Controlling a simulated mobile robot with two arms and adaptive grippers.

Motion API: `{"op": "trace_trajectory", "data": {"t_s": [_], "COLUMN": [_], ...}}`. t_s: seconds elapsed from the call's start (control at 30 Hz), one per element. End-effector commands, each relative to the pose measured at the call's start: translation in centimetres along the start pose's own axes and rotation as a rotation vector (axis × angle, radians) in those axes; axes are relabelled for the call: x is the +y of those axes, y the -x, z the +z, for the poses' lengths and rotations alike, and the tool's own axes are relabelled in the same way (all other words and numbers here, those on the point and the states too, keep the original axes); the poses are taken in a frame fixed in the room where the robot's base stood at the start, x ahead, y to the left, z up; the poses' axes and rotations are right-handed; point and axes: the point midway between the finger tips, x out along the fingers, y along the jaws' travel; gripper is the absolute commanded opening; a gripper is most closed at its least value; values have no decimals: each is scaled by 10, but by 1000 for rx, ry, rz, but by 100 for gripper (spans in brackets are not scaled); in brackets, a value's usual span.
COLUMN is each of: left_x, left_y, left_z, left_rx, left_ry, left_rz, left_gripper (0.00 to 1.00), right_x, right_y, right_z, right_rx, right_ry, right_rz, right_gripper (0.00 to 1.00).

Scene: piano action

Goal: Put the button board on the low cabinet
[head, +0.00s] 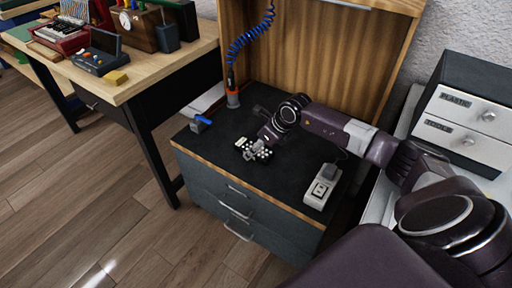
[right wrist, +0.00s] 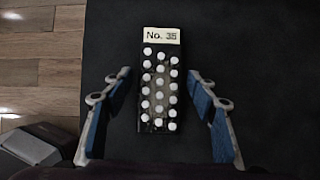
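The button board (right wrist: 158,95) is a narrow black board with rows of round white buttons and a "No. 35" label at its far end. It appears to lie on the black top of the low cabinet (head: 205,157), near the front edge; in the head view the board (head: 242,143) is partly covered by my right gripper (head: 258,150). In the right wrist view my right gripper (right wrist: 160,108) is open, with one blue-padded finger on each side of the board and a gap to each. My left gripper is in neither view.
On the cabinet top stand a small blue-topped item (head: 200,123), an orange-based tool on a coiled blue cord (head: 232,97) and a white-and-grey switch box (head: 322,186). A wooden desk (head: 130,80) stands left; drawers labelled "PLASTIC" and "TOOLS" (head: 465,115) stand right.

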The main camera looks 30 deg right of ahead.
Motion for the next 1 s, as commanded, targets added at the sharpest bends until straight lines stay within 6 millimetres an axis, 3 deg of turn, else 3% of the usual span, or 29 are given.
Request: {"op": "trace_trajectory", "data": {"t_s": [0.4, 0.7, 1.0], "left_x": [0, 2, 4], "left_y": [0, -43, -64], "left_z": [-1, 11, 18], "left_rx": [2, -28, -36], "left_ry": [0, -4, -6], "left_rz": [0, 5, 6], "left_gripper": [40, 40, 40], "right_x": [0, -2, -1], "right_y": [5, 68, 114], "right_z": [2, 2, 1], "right_rx": [0, 0, 1], "right_ry": [0, 3, 0], "right_rz": [-1, -4, -1], "right_gripper": [58, 58, 58]}}
